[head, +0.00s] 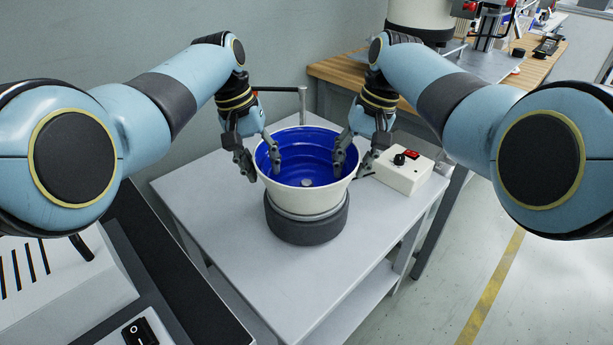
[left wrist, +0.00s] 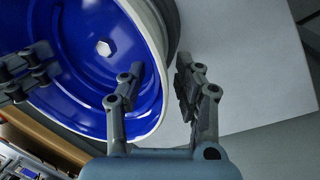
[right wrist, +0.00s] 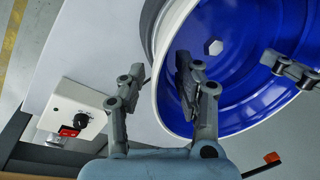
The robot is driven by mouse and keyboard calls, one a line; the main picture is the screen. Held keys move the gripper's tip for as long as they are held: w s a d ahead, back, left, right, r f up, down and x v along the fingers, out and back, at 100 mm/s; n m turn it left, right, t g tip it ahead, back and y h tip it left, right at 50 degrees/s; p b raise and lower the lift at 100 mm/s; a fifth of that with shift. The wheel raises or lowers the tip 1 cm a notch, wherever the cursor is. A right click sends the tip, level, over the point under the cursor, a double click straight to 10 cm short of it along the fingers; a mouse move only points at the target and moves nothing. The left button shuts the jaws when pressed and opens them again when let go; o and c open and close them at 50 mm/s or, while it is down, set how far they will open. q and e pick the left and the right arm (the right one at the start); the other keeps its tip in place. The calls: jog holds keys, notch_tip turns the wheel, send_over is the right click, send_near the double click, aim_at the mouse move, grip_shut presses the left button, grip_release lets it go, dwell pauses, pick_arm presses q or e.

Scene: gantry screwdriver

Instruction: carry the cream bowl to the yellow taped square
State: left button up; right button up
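The cream bowl (head: 306,199), deep blue inside with a small pale hexagon at its bottom, stands upright on a dark round base (head: 306,222) on a grey-white table. My left gripper (head: 259,163) is open astride its left rim, one finger inside and one outside; the left wrist view shows gaps beside the rim (left wrist: 160,118). My right gripper (head: 353,160) is open astride the right rim the same way, with gaps showing in the right wrist view (right wrist: 154,88). The yellow taped square is not seen as a square in any view.
A control box (head: 404,172) with a black knob and red switch stands on the table just right of the bowl. The table top (head: 215,205) is clear to the left and in front. A yellow floor line (head: 490,290) runs at right. A wooden workbench (head: 335,70) stands behind.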

pick_arm(q)
jog(key=shift+d+f, duration=0.2)
jog(key=shift+f, duration=0.45)
pick_arm(e)
jog(key=shift+a+f, duration=0.2)
jog(key=shift+f, duration=0.45)
pick_arm(q)
jog(key=shift+c, duration=0.3)
pick_arm(e)
jog(key=shift+c, duration=0.3)
pick_arm(q)
grip_shut()
pick_arm(e)
grip_shut()
pick_arm(q)
jog(key=shift+r, duration=0.1)
